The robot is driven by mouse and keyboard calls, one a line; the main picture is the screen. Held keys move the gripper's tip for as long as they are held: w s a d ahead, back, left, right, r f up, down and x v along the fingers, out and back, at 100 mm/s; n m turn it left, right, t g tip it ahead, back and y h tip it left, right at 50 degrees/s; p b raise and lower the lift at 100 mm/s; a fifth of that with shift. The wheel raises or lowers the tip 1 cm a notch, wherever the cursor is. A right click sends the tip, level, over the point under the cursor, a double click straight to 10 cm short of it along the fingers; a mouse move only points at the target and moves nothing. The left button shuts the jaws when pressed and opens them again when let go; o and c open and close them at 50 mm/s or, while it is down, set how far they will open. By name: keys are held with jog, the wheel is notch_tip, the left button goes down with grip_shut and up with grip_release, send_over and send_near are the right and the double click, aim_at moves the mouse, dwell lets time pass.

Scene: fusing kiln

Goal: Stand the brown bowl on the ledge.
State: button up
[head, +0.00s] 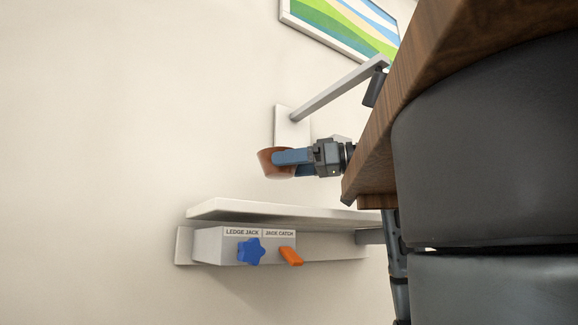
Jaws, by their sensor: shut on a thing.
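The brown bowl (268,163) is in the middle of the head view, above the ledge and apart from it. My gripper (290,160) comes in from the right with its blue fingers shut on the bowl. The bowl looks roughly upright, with its rim at the top. The ledge (235,208) is a pale, slightly slanted board on the wall below the bowl. Its right end is hidden behind dark furniture. I see nothing on the ledge, though its top surface is seen almost edge-on.
Under the ledge is a box (209,245) labelled LEDGE JACK and JACK CATCH, with a blue knob (250,251) and an orange lever (291,256). A grey wall bracket arm (335,90) stretches above the bowl. A wooden top (440,70) blocks the right side. The left wall is clear.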

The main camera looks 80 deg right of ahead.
jog(key=shift+s+f, duration=0.1)
jog(key=shift+s+f+b, duration=0.2)
jog(key=shift+f+b, duration=0.1)
jog(key=shift+b, duration=0.15)
jog(key=shift+f+b, duration=1.9)
jog(key=shift+f, duration=0.8)
